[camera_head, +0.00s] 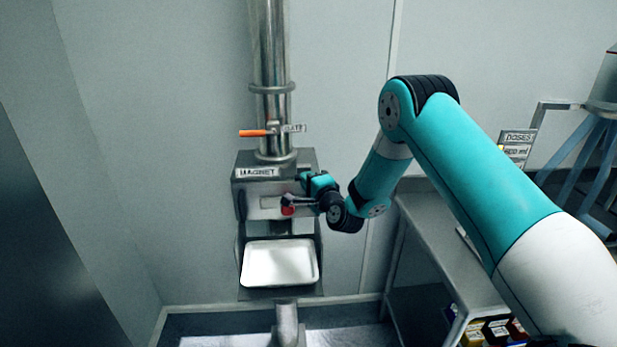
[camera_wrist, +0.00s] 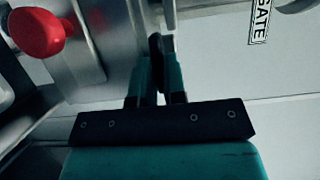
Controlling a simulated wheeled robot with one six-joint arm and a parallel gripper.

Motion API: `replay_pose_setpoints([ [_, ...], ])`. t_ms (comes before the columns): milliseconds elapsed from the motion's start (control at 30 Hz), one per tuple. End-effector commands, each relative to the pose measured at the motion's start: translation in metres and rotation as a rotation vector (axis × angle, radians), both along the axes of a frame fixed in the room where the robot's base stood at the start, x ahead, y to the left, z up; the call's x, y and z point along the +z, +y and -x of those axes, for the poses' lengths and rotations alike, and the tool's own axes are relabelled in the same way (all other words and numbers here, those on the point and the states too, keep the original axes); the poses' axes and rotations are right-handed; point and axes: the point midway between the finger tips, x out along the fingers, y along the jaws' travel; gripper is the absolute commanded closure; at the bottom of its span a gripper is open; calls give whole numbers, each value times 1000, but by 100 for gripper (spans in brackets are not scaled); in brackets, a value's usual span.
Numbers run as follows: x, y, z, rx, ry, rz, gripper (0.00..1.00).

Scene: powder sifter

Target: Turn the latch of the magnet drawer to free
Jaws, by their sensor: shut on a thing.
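The magnet drawer (camera_head: 268,203) is a grey metal front under a MAGNET label (camera_head: 257,172). A red knob (camera_head: 288,210) sits at its lower right, and it shows large at the upper left of the wrist view (camera_wrist: 38,33). My gripper (camera_head: 303,178) is at the right side of the housing, right of and above the knob. In the wrist view its two fingers (camera_wrist: 158,65) are closed on a small dark piece, apparently the latch.
A steel pipe (camera_head: 272,60) with an orange-handled gate lever (camera_head: 255,133) rises above the housing. A white tray (camera_head: 280,264) stands below the drawer. A steel table (camera_head: 445,240) with a DOSES sign (camera_head: 517,137) stands at the right. Floor and wall left of the housing are clear.

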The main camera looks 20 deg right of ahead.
Motion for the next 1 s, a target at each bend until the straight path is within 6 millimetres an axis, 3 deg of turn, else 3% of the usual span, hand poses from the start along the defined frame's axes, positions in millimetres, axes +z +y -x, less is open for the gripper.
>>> replay_pose_setpoints([
  [467, 0, 0, 0, 1, 5, 20, 100],
  [500, 0, 0, 0, 1, 5, 20, 86],
  [600, 0, 0, 0, 1, 6, 19, 63],
  [1000, -4, -1, 6, 0, 6, 17, 63],
])
